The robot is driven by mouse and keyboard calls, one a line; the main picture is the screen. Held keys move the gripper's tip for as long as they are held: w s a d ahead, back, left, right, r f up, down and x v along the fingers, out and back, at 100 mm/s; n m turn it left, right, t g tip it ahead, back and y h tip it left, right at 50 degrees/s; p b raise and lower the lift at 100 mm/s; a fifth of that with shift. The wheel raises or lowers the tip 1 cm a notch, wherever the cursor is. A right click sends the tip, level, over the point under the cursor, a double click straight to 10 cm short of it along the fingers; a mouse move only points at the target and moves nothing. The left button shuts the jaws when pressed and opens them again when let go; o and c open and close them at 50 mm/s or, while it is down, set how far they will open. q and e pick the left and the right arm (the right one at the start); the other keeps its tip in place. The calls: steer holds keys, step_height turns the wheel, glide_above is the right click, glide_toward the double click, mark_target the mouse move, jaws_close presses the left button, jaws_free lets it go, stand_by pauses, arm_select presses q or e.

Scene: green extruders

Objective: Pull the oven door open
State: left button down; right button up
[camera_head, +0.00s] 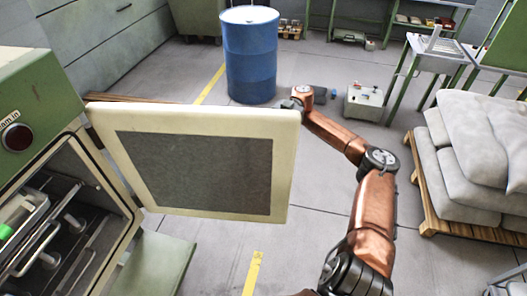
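The oven (32,85) is a green cabinet at the left edge, with a dark round knob on its front. Its cream door (108,120), with a dark grey inner panel, stands wide open and shows its inner face. The oven's cavity (70,215) is exposed, with metal rods and fittings inside. My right arm, copper and black, reaches from the bottom right to the door's far upper right corner. Only a dark piece of my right gripper (290,104) shows there; its fingers are hidden behind the door, so contact is unclear. My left gripper is not in view.
A blue barrel (250,60) stands on the floor behind the door. A pallet of grey sacks (470,150) is at the right, with a metal-topped stand (435,50) beyond it. A small grey box (364,103) lies on the floor. Floor right of the door is mostly clear.

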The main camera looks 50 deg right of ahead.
steer(key=shift+w+d+r, duration=0.1)
steer(key=shift+r, duration=0.7)
steer(key=shift+f, duration=0.25)
steer(key=shift+r+p, duration=0.1)
steer(key=shift+p, duration=0.3)
steer(key=shift+f, duration=0.2)
